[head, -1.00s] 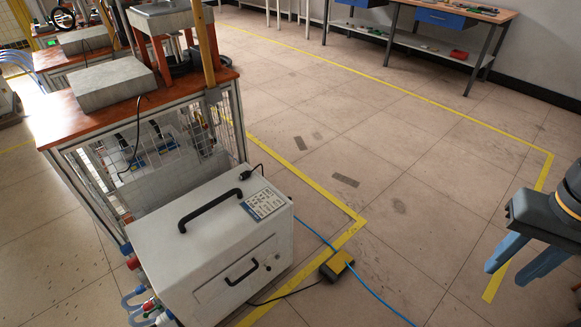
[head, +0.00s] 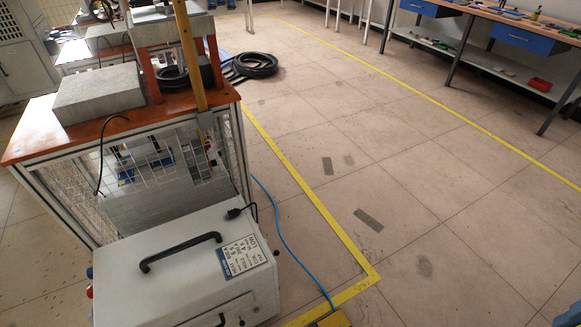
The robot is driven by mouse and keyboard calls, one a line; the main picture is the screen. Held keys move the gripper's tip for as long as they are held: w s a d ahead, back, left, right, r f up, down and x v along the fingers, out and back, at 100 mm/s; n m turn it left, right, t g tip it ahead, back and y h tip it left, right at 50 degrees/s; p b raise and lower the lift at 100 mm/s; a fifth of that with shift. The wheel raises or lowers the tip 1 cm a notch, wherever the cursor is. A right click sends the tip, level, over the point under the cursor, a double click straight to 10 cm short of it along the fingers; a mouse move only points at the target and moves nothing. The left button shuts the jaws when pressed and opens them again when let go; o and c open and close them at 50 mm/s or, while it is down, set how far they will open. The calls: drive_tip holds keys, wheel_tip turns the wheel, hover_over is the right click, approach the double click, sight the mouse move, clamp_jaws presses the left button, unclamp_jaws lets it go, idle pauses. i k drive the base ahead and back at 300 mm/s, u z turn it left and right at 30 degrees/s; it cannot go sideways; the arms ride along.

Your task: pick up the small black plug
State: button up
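The small black plug (head: 236,212) lies on the top of the white heater cabinet (head: 170,258), near its back right corner. A thin black cable runs from it over the back edge. It is to the right of the cabinet's black top handle (head: 180,252) and behind the printed label. My gripper is not clearly in view now; only a small blue patch shows at the bottom right corner of the head view, so I cannot see its fingertips.
A workbench (head: 20,135) with a grey block (head: 100,92) and wire mesh stands behind the cabinet. A blue cable and a yellow pedal (head: 333,320) lie on the floor to the right. Tiled floor is open to the right. A coiled black hose (head: 250,65) lies farther back.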

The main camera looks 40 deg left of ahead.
sight(234, 212)
drive_tip(key=i, duration=2.95)
drive_tip(key=u, duration=4.2)
drive_tip(key=i, duration=0.5)
drive_tip(key=u, duration=0.05)
